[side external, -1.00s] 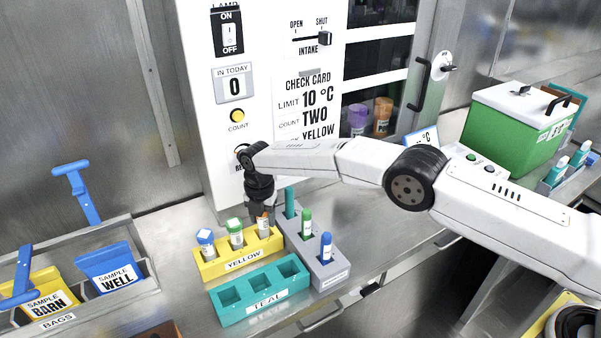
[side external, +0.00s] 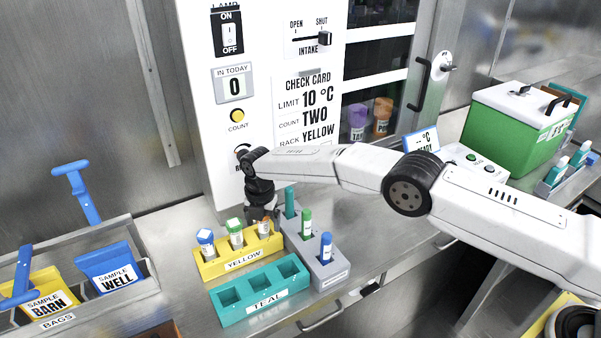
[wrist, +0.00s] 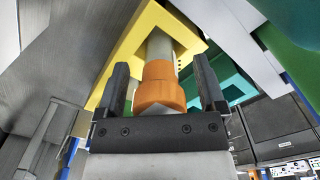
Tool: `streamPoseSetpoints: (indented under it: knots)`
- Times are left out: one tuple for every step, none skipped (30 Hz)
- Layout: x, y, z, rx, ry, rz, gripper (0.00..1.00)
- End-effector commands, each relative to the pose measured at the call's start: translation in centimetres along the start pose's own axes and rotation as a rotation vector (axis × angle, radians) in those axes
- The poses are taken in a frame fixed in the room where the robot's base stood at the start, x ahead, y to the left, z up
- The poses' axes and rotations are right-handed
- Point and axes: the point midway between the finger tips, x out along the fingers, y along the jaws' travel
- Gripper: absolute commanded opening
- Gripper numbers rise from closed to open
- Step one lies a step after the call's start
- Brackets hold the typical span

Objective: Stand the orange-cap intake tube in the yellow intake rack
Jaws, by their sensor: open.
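The orange-cap tube (side external: 264,229) stands in the right-hand slot of the yellow intake rack (side external: 240,261). In the wrist view its orange cap (wrist: 160,88) is between my two fingers, with a visible gap on either side, and its pale body (wrist: 160,46) runs into the yellow rack (wrist: 133,42). My gripper (side external: 262,215) is open around the cap and holds nothing; it also shows in the wrist view (wrist: 160,65). The tube's lower end is hidden in the rack. A blue-cap tube (side external: 206,242) and a green-cap tube (side external: 235,233) stand in the other slots.
A teal rack (side external: 262,299) with empty slots stands in front. A grey rack (side external: 325,279) with several green, teal and blue tubes is close on the right. The white cabinet (side external: 235,160) rises behind. Sample bags (side external: 112,270) sit in a bin at left.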

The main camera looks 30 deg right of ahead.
Motion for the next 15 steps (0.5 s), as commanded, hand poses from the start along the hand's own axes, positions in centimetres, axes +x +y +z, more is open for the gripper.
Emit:
streamPoseSetpoints:
  knots:
    - [0.0,0.0,0.0,0.000,0.000,0.000,0.89]
    - [-0.1,0.0,0.0,0.000,0.000,0.000,0.89]
    - [-0.1,0.0,0.0,0.000,0.000,0.000,0.89]
    - [-0.2,0.0,0.0,0.000,0.000,0.000,0.89]
    - [-0.3,0.0,0.0,0.000,0.000,0.000,0.89]
    - [-0.5,0.0,0.0,0.000,0.000,0.000,0.89]
    - [-0.6,0.0,0.0,0.000,0.000,0.000,0.89]
    - [-0.8,0.0,0.0,0.000,0.000,0.000,0.89]
    - [-1.1,0.0,0.0,0.000,0.000,0.000,0.89]
    - [-1.4,0.0,0.0,0.000,0.000,0.001,0.89]
    - [-1.7,0.1,0.0,0.000,-0.001,0.001,0.89]
    - [-2.1,0.1,0.0,0.000,-0.001,0.002,0.89]
    - [-2.5,0.1,0.0,0.000,-0.001,0.001,0.89]
    - [-2.9,0.1,0.0,0.000,-0.001,0.002,0.89]
    - [-3.4,0.1,0.0,0.000,-0.001,0.002,0.89]
